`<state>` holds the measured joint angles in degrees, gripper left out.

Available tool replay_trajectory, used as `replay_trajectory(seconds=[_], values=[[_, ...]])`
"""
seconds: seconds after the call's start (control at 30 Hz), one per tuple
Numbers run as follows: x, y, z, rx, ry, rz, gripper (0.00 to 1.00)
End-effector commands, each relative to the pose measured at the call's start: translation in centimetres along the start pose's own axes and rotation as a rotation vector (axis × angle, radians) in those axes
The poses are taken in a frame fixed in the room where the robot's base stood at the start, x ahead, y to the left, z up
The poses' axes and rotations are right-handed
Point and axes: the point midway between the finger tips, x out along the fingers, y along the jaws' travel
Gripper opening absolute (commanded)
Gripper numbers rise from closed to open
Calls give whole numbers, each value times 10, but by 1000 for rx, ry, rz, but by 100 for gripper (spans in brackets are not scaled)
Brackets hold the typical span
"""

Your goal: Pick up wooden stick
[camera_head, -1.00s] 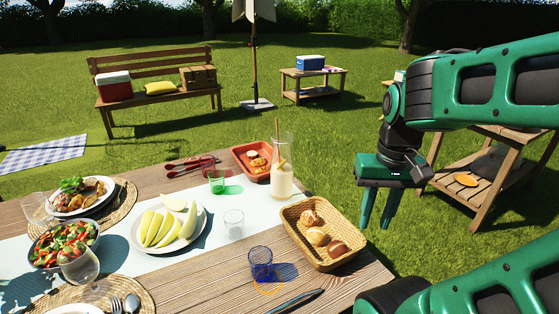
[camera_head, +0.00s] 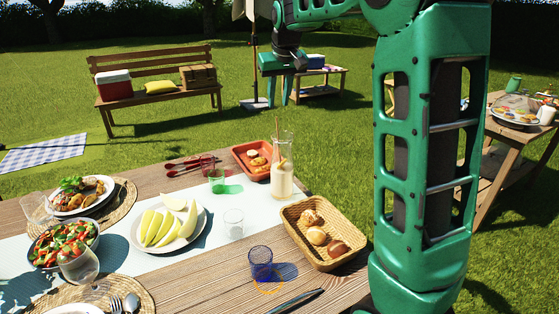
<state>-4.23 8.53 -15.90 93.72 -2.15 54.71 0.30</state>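The wooden stick (camera_head: 277,126) stands almost upright in a glass carafe (camera_head: 282,172) of pale drink, its upper end above the rim. The carafe stands near the far right part of the table, and the stick's lower part is hard to make out in the drink. My gripper (camera_head: 279,101) points down, and its tips show just above the stick's top in the picture. Its two green fingers are apart with nothing between them. How far it is from the stick in depth I cannot tell.
A bread basket (camera_head: 291,237), a red dish (camera_head: 240,163), a green glass (camera_head: 216,182), a clear glass (camera_head: 233,223) and a blue glass (camera_head: 260,262) surround the carafe. A melon plate (camera_head: 137,241) lies to the left. My arm covers the right side of the view.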

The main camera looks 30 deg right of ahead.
Motion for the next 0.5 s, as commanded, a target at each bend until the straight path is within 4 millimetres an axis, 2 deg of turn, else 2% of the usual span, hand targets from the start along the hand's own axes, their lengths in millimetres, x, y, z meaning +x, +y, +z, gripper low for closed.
replay_trajectory(seconds=[0.03,0.2,0.5], values=[[9,1,1,2,-4,1,27],[31,2,2,2,-3,1,27],[48,2,2,3,-3,1,27]])
